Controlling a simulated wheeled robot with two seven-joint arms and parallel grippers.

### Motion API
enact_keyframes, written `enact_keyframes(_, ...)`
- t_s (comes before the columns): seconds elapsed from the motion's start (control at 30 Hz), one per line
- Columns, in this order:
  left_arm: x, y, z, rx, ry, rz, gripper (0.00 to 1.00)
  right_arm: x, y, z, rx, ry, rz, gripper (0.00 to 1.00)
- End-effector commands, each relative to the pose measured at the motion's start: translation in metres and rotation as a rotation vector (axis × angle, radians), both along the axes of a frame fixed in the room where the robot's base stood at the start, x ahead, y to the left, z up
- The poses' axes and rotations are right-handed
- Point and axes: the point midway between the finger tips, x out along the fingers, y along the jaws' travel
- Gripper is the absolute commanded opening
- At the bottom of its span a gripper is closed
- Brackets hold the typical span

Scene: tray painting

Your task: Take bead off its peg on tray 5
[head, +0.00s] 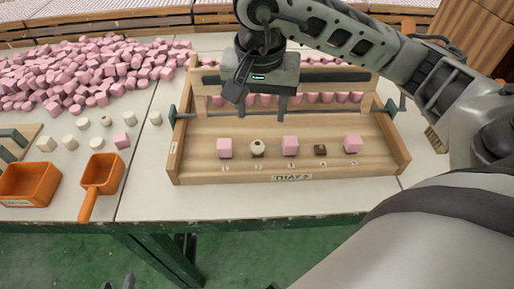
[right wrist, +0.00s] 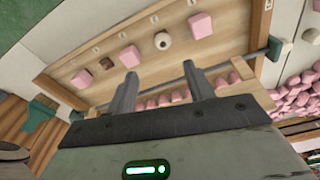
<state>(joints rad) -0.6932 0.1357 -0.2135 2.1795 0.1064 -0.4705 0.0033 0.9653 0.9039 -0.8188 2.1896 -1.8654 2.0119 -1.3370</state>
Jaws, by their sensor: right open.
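A cream round bead (head: 258,148) with a dark hole sits on the second peg from the left of the wooden tray (head: 240,178), whose front label is hard to read. The bead also shows in the right wrist view (right wrist: 162,40), beyond the fingertips. My right gripper (head: 262,113) is open and empty, above the tray's back part, with the bead in front of it. In the right wrist view its two fingers (right wrist: 160,69) stand apart with nothing between them. Two dark tips at the bottom edge of the head view look like my left gripper (head: 117,284), apart and empty.
Pink cubes (head: 224,148) (head: 290,146) (head: 353,144) sit on three other pegs; a small brown block (head: 320,150) is on the fourth position. A bar and a row of pink pieces (head: 312,98) run behind. Orange scoops (head: 102,174) and loose beads lie left.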

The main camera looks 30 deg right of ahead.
Motion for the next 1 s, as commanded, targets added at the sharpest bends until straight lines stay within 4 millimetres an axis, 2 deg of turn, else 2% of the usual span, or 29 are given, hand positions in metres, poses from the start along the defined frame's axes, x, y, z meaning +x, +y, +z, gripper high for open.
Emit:
enact_keyframes(0.03, -0.001, 0.000, -0.005, -0.006, 0.001, 0.002, 0.36, 0.000, 0.000, -0.016, 0.003, 0.006, 0.000, 0.53)
enact_keyframes(0.1, -0.001, -0.001, -0.002, -0.014, -0.002, 0.003, 0.36, 0.001, -0.001, -0.025, 0.002, 0.005, -0.001, 0.53)
enact_keyframes(0.43, -0.001, -0.001, 0.002, -0.013, -0.007, 0.004, 0.36, 0.004, 0.000, -0.052, 0.003, 0.004, 0.000, 0.53)
enact_keyframes(0.7, 0.000, 0.000, 0.001, -0.011, -0.006, 0.005, 0.36, 0.005, 0.003, -0.090, 0.004, 0.004, -0.002, 0.53)
enact_keyframes(1.0, 0.001, 0.000, 0.002, -0.011, -0.010, 0.005, 0.36, 0.006, 0.003, -0.095, 0.004, -0.001, -0.001, 0.53)
